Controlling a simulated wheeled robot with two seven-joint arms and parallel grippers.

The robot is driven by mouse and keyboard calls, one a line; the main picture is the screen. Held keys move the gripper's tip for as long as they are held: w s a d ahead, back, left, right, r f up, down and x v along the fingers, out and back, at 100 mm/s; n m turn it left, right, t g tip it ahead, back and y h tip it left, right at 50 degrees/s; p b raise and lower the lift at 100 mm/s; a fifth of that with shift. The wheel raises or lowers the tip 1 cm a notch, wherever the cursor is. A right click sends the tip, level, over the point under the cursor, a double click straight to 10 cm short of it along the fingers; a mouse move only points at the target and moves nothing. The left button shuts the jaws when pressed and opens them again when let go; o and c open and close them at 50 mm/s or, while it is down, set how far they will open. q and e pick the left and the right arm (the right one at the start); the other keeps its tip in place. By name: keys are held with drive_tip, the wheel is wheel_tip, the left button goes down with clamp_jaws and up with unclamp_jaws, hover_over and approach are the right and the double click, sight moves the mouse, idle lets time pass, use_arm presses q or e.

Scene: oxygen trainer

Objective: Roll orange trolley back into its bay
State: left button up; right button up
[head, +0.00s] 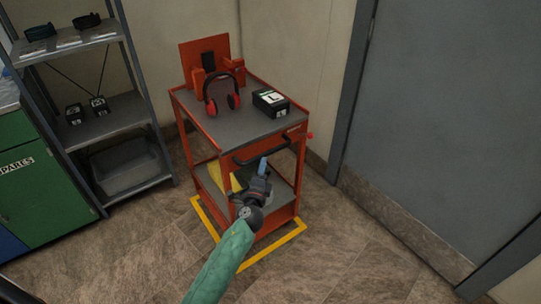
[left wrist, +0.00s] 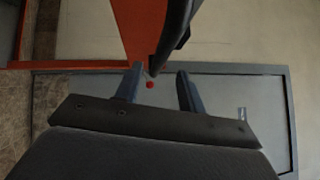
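The orange trolley (head: 272,213) stands upright in the corner, with its base inside the yellow floor outline (head: 272,247) as far as I can see. Its dark handle (head: 262,152) runs along the front below the top shelf. My left gripper (head: 263,166) is at the handle, slightly below it in the head view. In the left wrist view, the fingers of my left gripper (left wrist: 158,88) are apart, and the handle (left wrist: 172,38) reaches into the space between them. I cannot tell whether they touch it. My right gripper is not in view.
Red ear defenders (head: 211,106) and a black box (head: 271,103) sit on the trolley top. A grey shelf rack (head: 112,128) and a green cabinet (head: 45,205) stand left. A grey door (head: 450,120) is right. The floor in front is clear.

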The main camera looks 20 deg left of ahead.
sight(265, 154)
use_arm(q)
drive_tip(key=shift+w+a+r+p, duration=0.15)
drive_tip(key=shift+w+p, duration=0.05)
drive_tip(key=shift+w, duration=0.9)
drive_tip(key=shift+w+a+r+p, duration=0.15)
drive_tip(key=shift+w+r+p, duration=0.1)
drive_tip(key=shift+w, duration=0.9)
drive_tip(key=shift+w+a+r+p, duration=0.1)
drive_tip(key=shift+w+a+p, duration=0.1)
drive_tip(key=shift+w, duration=0.9)
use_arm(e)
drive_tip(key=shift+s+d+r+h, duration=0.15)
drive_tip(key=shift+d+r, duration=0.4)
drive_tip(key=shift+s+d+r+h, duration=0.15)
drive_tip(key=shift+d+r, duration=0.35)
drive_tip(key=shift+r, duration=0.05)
use_arm(q)
drive_tip(key=shift+c, duration=0.2)
clamp_jaws()
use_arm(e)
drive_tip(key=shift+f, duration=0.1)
